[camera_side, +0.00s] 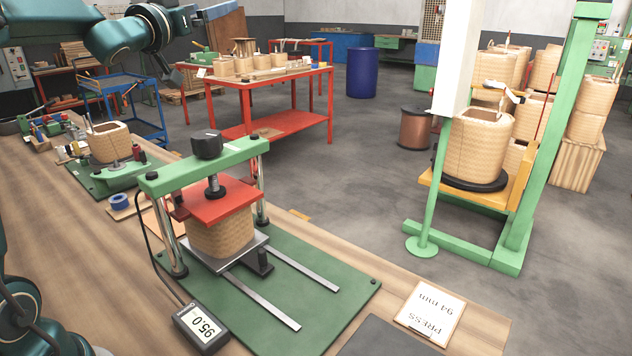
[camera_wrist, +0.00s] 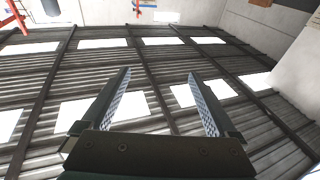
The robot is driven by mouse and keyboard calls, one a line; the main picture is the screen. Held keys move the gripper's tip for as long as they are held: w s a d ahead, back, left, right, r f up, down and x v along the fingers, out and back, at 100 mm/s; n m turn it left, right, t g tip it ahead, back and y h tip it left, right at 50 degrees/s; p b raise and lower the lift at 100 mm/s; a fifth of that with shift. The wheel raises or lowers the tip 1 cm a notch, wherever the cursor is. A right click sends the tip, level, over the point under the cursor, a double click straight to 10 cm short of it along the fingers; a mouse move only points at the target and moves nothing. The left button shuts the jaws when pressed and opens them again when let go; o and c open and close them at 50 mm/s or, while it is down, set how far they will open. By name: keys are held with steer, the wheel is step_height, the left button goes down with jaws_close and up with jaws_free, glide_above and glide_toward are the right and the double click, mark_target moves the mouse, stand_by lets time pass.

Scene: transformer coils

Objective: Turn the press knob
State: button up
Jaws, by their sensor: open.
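The press knob (camera_side: 207,144) is a black cylinder on top of the press's green crossbar (camera_side: 205,165). Below it, a screw runs down to a red plate (camera_side: 214,201) that sits on a woven tan coil (camera_side: 222,234). The gauge display (camera_side: 202,327) in front of the press reads 95.0. A card (camera_side: 431,314) on the bench says PRESS 94 mm. My gripper (camera_wrist: 161,78) shows in the wrist view with its two fingers wide apart and nothing between them. It points at the ceiling, away from the knob.
The green base plate (camera_side: 335,307) carries two metal rails in front of the press. Another coil (camera_side: 109,142) stands on a green fixture at the bench's far left. A green frame (camera_side: 551,140) with a coil stands right, off the bench. The space above the knob is clear.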

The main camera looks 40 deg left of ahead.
steer(key=shift+w+d+r+m+t+h, duration=0.1)
steer(key=shift+d+r+m+t+h, duration=0.1)
steer(key=shift+m+t+h, duration=0.35)
steer(key=shift+w+d+r+m+t+h, duration=0.1)
steer(key=shift+d+r+m+t+h, duration=0.15)
steer(key=shift+m+h, duration=0.6)
steer(key=shift+w+d+r+m+t+h, duration=0.15)
steer(key=shift+m+t+h, duration=0.3)
steer(key=shift+h, duration=0.45)
steer(key=s+d+r+h, duration=0.1)
steer(key=s+d+r, duration=0.1)
steer(key=d, duration=0.4)
steer(key=s+d+r, duration=0.2)
steer(key=d, duration=0.5)
steer(key=s+d+f+g, duration=0.3)
steer(key=s+f+g, duration=0.2)
steer(key=f, duration=0.5)
steer(key=s+d+f+g, duration=0.3)
steer(key=s+f+g, duration=0.2)
steer(key=s+f, duration=0.5)
steer(key=s+d+f+g+h, duration=0.1)
steer(key=s+f+g, duration=0.4)
steer(key=f, duration=0.6)
steer(key=shift+s+d+f+g, duration=0.25)
steer(key=shift+s+d+g, duration=0.1)
steer(key=shift+s+d, duration=0.75)
